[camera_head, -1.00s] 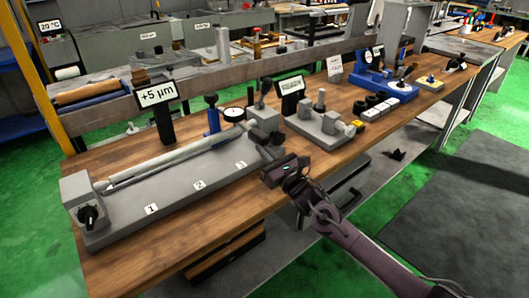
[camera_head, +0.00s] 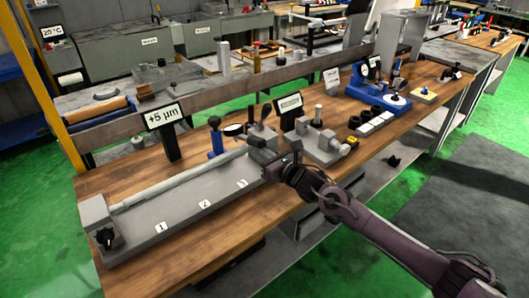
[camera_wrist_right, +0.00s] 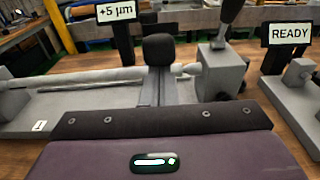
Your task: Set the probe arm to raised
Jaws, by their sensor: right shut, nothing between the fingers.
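A grey fixture (camera_head: 175,215) marked 1, 2 and 3 carries a long rod (camera_head: 180,178). A blue stand with a black knob (camera_head: 215,138) and a small dial (camera_head: 233,130) stand behind the rod; I cannot tell for sure which part is the probe arm. My right gripper (camera_head: 270,162) is by the fixture's right end, near the grey end block (camera_head: 262,138) with a black lever (camera_head: 266,111). In the right wrist view the shut fingers (camera_wrist_right: 158,60) overlap the rod's right part, left of the end block (camera_wrist_right: 222,72); contact is unclear. My left gripper is not in view.
A "+5 µm" display (camera_head: 165,118) stands behind the fixture. To the right are a grey unit (camera_head: 318,147) with a READY display (camera_wrist_right: 289,33), white blocks (camera_head: 375,123) and a blue fixture (camera_head: 375,88). Bare wooden bench (camera_head: 215,235) lies in front.

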